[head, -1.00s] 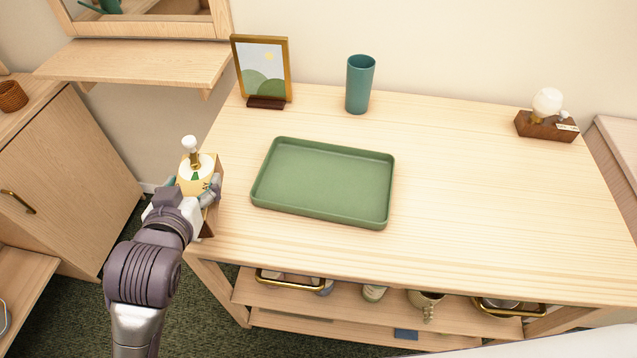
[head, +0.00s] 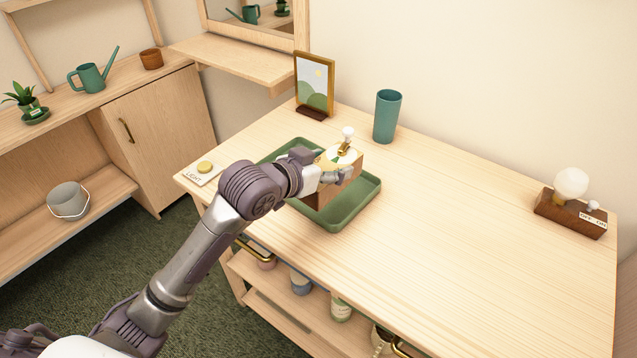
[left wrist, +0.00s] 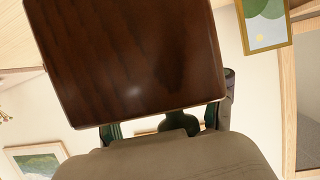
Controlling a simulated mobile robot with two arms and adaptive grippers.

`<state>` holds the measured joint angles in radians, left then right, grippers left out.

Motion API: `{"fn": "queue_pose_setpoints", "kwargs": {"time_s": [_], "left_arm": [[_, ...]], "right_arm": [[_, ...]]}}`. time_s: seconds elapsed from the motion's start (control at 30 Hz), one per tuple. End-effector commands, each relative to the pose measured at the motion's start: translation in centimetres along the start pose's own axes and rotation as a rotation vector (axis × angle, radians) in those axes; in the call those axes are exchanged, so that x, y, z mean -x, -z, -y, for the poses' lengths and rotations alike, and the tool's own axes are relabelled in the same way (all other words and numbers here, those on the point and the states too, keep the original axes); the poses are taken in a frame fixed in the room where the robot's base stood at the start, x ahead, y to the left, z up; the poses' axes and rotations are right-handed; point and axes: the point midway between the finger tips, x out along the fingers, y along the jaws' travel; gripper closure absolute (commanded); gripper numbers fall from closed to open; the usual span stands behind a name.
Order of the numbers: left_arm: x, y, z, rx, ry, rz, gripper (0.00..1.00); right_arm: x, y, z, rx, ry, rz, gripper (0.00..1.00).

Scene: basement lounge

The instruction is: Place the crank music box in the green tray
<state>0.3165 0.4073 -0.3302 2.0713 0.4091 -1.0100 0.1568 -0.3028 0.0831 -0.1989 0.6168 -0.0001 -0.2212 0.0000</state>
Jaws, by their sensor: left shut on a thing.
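The crank music box (head: 348,170) is a wooden box with a pale top, a brass crank and a white knob. My left gripper (head: 332,170) is shut on it, and the box is upright over the green tray (head: 359,208). The head view does not clearly show whether its base touches the tray floor. In the left wrist view the dark wooden side of the music box (left wrist: 130,60) fills much of the picture, between the fingers of my left gripper (left wrist: 165,125). My right gripper is not in view.
A framed picture (head: 314,84) and a teal cup (head: 387,116) stand behind the tray. A lamp on a wooden block (head: 571,205) is at the far right. A light switch plate (head: 204,171) lies at the table's left corner. The table's middle is clear.

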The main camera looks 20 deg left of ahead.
Motion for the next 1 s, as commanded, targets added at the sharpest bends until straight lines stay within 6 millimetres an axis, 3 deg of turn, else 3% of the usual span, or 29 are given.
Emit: {"fn": "queue_pose_setpoints", "kwargs": {"time_s": [0.17,0.4,0.6,0.77,1.0], "left_arm": [[-1.9,-0.1,2.1,-0.002,-0.011,0.002,0.81],[-5.8,-2.0,6.6,0.000,-0.008,0.001,0.81],[-8.4,-3.1,9.3,-0.001,-0.011,-0.001,0.81],[-9.1,-3.6,10.0,-0.001,-0.012,-0.001,0.81],[-10.3,-6.7,9.9,0.000,-0.013,0.000,0.81]], "right_arm": [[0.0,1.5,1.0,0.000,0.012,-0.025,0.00],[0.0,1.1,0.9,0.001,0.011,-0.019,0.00],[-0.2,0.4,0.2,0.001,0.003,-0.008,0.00],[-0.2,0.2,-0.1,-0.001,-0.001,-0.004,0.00],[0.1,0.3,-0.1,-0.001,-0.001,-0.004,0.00]]}}
